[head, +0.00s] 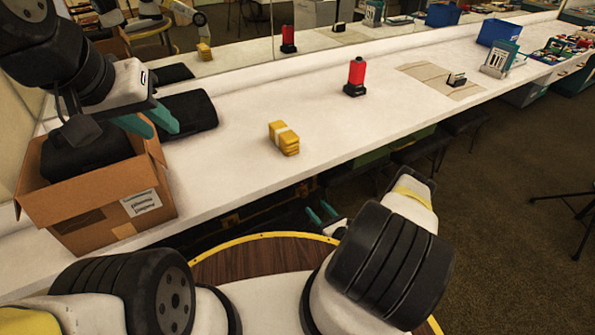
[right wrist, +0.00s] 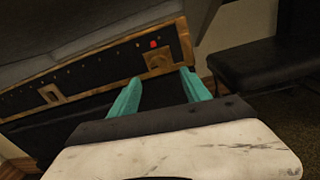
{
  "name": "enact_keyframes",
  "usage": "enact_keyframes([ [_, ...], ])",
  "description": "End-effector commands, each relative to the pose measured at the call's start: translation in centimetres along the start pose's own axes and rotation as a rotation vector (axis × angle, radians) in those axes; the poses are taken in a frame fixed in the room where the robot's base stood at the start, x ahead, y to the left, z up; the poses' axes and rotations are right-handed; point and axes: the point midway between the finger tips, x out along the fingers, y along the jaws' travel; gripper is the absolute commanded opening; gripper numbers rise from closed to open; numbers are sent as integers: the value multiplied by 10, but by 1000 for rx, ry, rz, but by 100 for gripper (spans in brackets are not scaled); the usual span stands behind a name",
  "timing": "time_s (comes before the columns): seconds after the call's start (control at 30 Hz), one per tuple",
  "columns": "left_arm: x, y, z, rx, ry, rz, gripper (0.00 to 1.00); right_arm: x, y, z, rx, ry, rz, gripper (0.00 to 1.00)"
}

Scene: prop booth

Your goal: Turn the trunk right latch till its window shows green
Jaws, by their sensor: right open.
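The dark trunk (right wrist: 100,72) with brass edging stands under the counter and fills much of the right wrist view. Its right latch (right wrist: 157,61) is a brass plate, with a small red window (right wrist: 153,44) just above it. The left brass latch (right wrist: 50,94) is further left. My right gripper (right wrist: 158,82) is open, its teal fingers apart just below the right latch, with nothing between them; contact cannot be told. In the head view it shows (head: 322,213) below the counter's front edge.
The white counter (head: 225,165) overhangs the trunk. On it are a cardboard box (head: 95,205) with a black item inside, yellow bundles (head: 284,138) and a red-and-black object (head: 356,76). A black stool (right wrist: 255,65) stands right of the trunk.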

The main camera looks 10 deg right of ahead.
Motion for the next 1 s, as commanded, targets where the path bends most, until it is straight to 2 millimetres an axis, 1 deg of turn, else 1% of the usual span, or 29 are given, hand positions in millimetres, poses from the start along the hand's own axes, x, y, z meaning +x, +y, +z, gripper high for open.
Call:
enact_keyframes([
  [0.2, 0, 0, 0, 0, 0, 0, 31, 36, 2, 1, -3, -2, 6, 55],
  [0.3, 0, 0, 0, 0, 0, 0, 31, 52, 2, 1, -2, -1, 7, 55],
  [0.4, 0, 0, 0, 0, 0, 0, 31, 63, 2, 1, -3, -1, 7, 55],
  [0.53, 0, 0, 0, 0, 0, 0, 31, 71, 1, 1, -1, -1, 5, 55],
  [0.8, 0, 0, 0, 0, 0, 0, 31, 72, 1, 1, 0, 0, 5, 55],
  [0.87, 0, 0, 0, 0, 0, 0, 31, 72, 1, 1, -1, 0, 5, 44],
  [1.0, 0, 0, 0, 0, 0, 0, 31, 72, 1, 1, -1, 0, 5, 16],
])
